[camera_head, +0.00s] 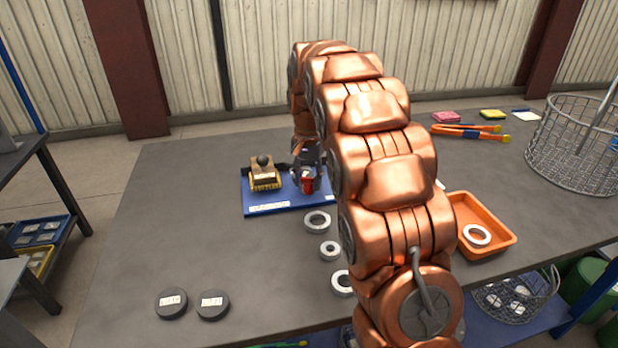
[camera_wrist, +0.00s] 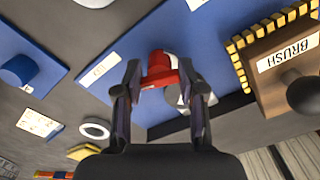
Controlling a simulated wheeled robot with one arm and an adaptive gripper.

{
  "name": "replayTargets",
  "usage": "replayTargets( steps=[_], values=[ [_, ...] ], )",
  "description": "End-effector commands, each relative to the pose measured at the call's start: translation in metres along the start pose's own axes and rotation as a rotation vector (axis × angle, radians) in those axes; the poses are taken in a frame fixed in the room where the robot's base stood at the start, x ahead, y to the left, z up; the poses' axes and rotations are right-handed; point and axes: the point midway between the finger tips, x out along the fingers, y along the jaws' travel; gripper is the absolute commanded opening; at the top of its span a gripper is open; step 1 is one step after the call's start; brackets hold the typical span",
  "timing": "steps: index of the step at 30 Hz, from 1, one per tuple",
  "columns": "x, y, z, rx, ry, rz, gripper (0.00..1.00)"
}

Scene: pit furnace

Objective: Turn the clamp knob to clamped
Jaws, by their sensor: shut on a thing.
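The clamp knob (camera_wrist: 159,70) is a red piece on a blue base plate (camera_wrist: 100,48). In the head view the red knob (camera_head: 308,183) shows at the right part of the blue plate (camera_head: 262,208), partly covered by my gripper. My gripper (camera_wrist: 160,90) is shut on the red knob, with one finger on each side of it. A pale round part shows just behind the knob in the wrist view. A white label lies on the plate beside the left finger; its words are too small to read surely.
A wooden brush (camera_head: 264,175) with yellow bristles stands on the plate, close to my gripper. Several metal rings (camera_head: 317,221) lie in front. An orange tray (camera_head: 485,215) and a wire basket (camera_head: 575,145) are at right. Two dark discs (camera_head: 171,303) lie front left.

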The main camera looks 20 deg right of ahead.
Motion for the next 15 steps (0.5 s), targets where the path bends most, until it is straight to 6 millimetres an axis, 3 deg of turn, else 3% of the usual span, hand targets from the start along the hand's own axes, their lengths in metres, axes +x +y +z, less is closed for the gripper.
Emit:
replayTargets(
  steps=[15],
  values=[
    [0.0009,0.0007,0.0005,0.196,-0.002,0.003,0.05]
  ],
)
